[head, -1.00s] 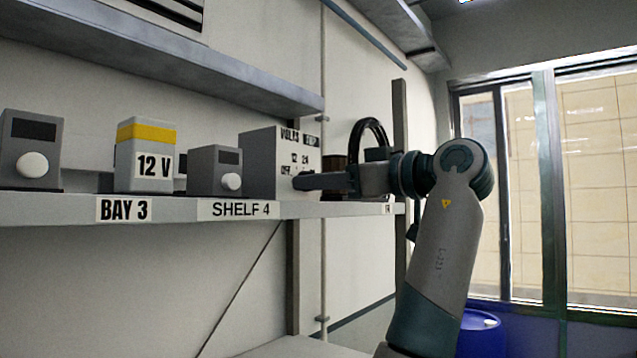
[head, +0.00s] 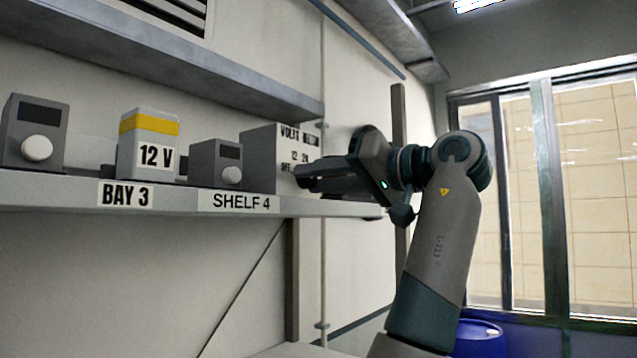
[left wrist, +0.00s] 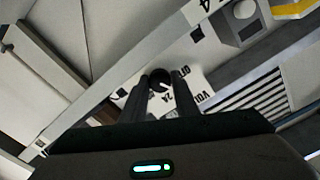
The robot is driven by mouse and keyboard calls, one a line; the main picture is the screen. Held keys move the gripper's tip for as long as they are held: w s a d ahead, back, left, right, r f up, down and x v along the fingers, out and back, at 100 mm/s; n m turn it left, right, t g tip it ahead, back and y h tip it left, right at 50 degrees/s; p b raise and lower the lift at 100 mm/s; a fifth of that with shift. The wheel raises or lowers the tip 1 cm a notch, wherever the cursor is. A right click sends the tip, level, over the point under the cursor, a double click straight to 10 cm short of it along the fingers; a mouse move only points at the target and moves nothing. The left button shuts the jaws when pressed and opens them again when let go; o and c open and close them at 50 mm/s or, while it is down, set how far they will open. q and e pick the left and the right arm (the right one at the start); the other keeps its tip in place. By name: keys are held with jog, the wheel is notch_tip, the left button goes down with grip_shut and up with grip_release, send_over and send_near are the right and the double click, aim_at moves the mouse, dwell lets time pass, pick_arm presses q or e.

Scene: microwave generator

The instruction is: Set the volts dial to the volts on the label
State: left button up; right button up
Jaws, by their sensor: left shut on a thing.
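The grey box with the volts dial (head: 262,160) stands on the shelf; its panel shows VOLTS, OFF, 12 and a partly hidden 24. My left gripper (head: 302,177) is at the front of this panel and covers the dial in the head view. In the left wrist view the fingers of my left gripper (left wrist: 160,92) are shut on the round black dial (left wrist: 159,78). Its pointer setting is too small to tell. The label reading 12 V (head: 155,156) is on a white and yellow block (head: 147,130). My right gripper is not in view.
Grey boxes with white knobs stand on the shelf (head: 75,188), one at the far left (head: 33,120) and one beside the volts box (head: 215,163). An upper shelf (head: 200,85) runs above. A blue drum (head: 480,338) stands below right.

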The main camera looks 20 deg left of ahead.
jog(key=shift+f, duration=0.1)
pick_arm(q)
jog(key=shift+r, duration=0.1)
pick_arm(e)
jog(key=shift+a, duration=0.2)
pick_arm(q)
jog(key=o, duration=1.1)
jog(key=shift+a, duration=0.1)
jog(key=shift+c, duration=0.2)
jog(key=shift+a, duration=0.1)
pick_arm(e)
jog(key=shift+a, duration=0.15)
